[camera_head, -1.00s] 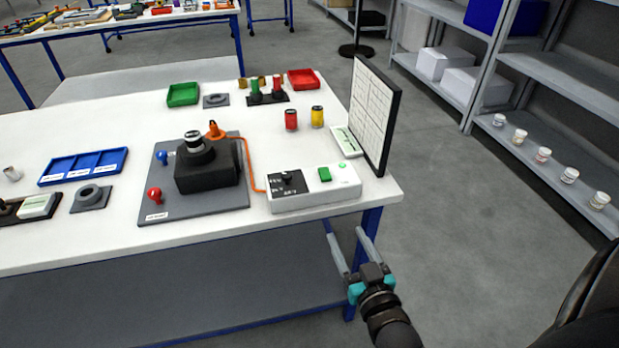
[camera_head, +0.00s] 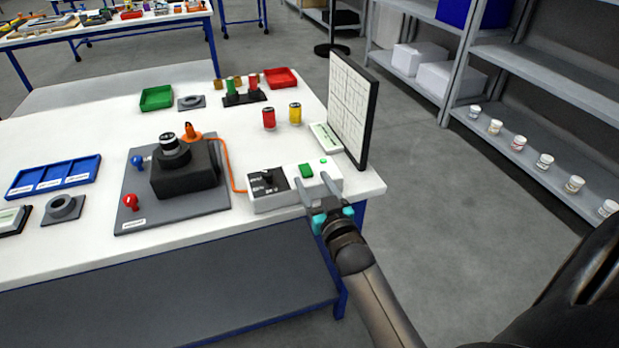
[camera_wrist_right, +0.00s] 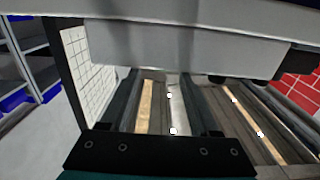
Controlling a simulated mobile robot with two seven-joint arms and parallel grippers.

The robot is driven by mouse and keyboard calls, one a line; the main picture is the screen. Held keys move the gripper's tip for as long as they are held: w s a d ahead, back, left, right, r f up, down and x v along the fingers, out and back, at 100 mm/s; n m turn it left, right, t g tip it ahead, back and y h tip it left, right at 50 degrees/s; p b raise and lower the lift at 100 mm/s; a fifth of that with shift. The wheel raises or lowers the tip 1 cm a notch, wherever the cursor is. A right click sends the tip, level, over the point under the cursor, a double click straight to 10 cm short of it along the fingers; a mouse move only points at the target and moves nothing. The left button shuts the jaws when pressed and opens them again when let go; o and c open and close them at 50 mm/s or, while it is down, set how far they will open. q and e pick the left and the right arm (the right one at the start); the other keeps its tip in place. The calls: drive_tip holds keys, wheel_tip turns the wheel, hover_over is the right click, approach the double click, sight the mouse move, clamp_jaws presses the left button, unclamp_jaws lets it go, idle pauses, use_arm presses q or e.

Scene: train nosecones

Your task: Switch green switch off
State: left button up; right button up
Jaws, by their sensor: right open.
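The green switch (camera_head: 306,170) sits on the top of a white control box (camera_head: 285,198) near the table's right front corner. A small green light (camera_head: 323,161) on the box looks lit. A black knob (camera_head: 267,175) is on the box's left part. My right gripper (camera_head: 315,184) is open and empty at the front right of the box, its fingers pointing toward it. In the right wrist view the fingers (camera_wrist_right: 170,100) are spread below the light grey box face (camera_wrist_right: 180,50). Whether they touch the box I cannot tell. My left gripper is not in view.
An orange cable (camera_head: 231,165) runs from the box to a black block (camera_head: 184,172) on a grey plate. An upright white grid board (camera_head: 350,108) stands right of the box. Red and yellow cans (camera_head: 269,118) stand behind. Floor is free right of the table.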

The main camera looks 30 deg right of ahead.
sight(306, 171)
drive_tip(key=shift+x, duration=1.45)
clamp_jaws()
